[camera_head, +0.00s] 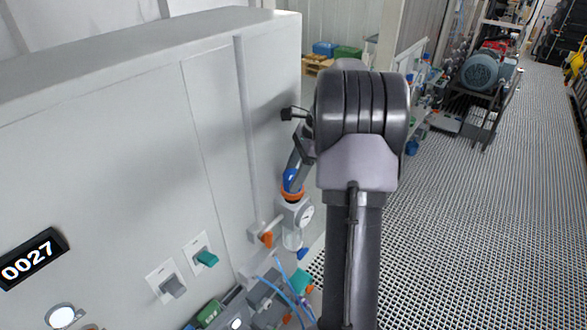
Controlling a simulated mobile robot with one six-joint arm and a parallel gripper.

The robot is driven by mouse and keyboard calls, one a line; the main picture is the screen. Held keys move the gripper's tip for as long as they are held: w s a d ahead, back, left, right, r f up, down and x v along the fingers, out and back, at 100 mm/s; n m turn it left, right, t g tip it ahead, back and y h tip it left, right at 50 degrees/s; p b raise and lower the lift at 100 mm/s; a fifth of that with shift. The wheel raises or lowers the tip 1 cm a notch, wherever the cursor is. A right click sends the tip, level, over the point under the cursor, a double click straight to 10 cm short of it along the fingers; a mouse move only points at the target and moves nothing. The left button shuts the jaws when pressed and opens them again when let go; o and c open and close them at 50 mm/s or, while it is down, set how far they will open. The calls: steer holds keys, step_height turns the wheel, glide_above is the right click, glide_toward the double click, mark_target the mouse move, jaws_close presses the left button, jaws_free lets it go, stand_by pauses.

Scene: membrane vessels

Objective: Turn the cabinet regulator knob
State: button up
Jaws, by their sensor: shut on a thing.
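The regulator stands at the right edge of the pale cabinet (150,120), with a white body (290,216), a round gauge (307,215) and a bowl below. Its knob (290,186) on top is blue with an orange ring at its base. My gripper (294,174) comes down from above, small and dark, and is shut on the knob. My large arm joint stands in front and to the right. The fingertips are too small to make out in detail.
An orange-handled valve (266,239) sits just left of the regulator. A teal switch (206,258) and a grey switch (173,287) stick out from the cabinet front. Tubes and fittings (272,290) crowd below. The grated floor (450,230) at right is open.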

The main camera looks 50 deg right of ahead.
stand_by(0.5)
steer(key=o, duration=1.4)
steer(key=shift+c, duration=0.2)
steer(key=shift+s+a, duration=0.1)
steer(key=shift+s, duration=0.05)
